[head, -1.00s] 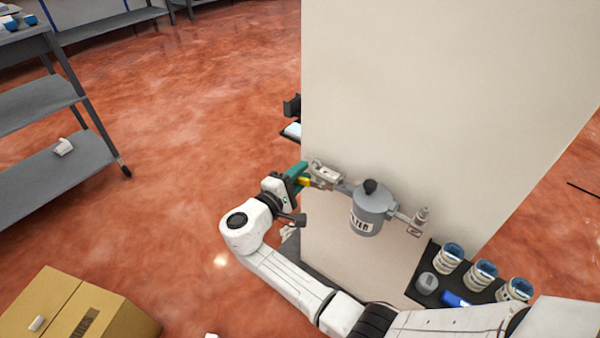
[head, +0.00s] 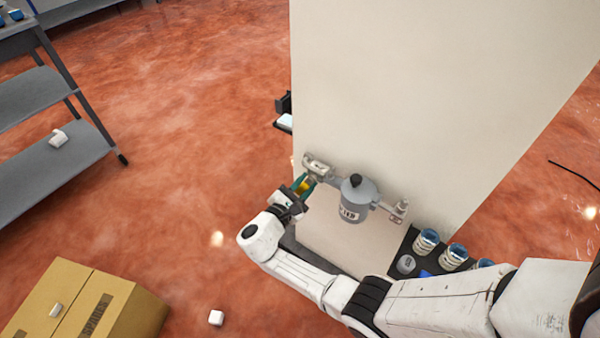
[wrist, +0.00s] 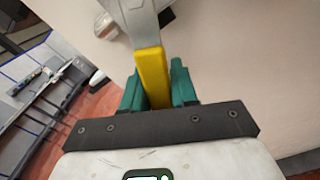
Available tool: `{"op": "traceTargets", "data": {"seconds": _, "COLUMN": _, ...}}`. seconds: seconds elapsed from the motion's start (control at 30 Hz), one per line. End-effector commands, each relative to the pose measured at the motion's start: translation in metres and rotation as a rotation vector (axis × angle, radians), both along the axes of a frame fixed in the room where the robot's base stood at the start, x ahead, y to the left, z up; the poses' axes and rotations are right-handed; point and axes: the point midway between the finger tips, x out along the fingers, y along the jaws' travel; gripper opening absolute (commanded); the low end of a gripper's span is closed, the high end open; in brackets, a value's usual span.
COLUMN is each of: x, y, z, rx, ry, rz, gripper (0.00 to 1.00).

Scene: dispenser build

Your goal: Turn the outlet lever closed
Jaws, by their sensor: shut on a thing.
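The outlet lever has a yellow grip (wrist: 153,78) on a grey metal arm (wrist: 142,22) in the wrist view. My gripper (wrist: 158,88), with green fingers, is shut on the yellow grip. In the head view my gripper (head: 302,187) holds the yellow lever end at the left of the wall fittings. A grey labelled canister with a black knob (head: 355,201) is mounted on the cream wall to the right of it. A pale metal fitting (head: 316,164) is just above my gripper. The fingers partly hide the lever in the head view.
A dark tray (head: 408,243) with several blue-topped cups (head: 427,240) is at the right of the canister. A small bracket (head: 400,209) is on the wall above it. A cardboard box (head: 75,305) and grey shelving (head: 60,165) stand at the left.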

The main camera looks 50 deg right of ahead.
Motion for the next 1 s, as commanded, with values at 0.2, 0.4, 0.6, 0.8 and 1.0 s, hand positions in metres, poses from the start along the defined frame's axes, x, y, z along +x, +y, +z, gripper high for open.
{"op": "traceTargets", "data": {"seconds": 0.2, "x": -0.014, "y": 0.000, "z": -0.002, "rx": -0.006, "ry": 0.192, "rz": 0.001, "gripper": 0.00}}
{"op": "traceTargets", "data": {"seconds": 0.4, "x": -0.024, "y": 0.000, "z": -0.005, "rx": -0.011, "ry": 0.327, "rz": 0.001, "gripper": 0.00}}
{"op": "traceTargets", "data": {"seconds": 0.6, "x": -0.030, "y": -0.001, "z": -0.006, "rx": -0.014, "ry": 0.415, "rz": 0.001, "gripper": 0.00}}
{"op": "traceTargets", "data": {"seconds": 0.8, "x": -0.033, "y": -0.001, "z": -0.008, "rx": -0.015, "ry": 0.457, "rz": 0.001, "gripper": 0.00}}
{"op": "traceTargets", "data": {"seconds": 1.0, "x": -0.034, "y": -0.001, "z": -0.008, "rx": -0.016, "ry": 0.469, "rz": 0.001, "gripper": 0.00}}
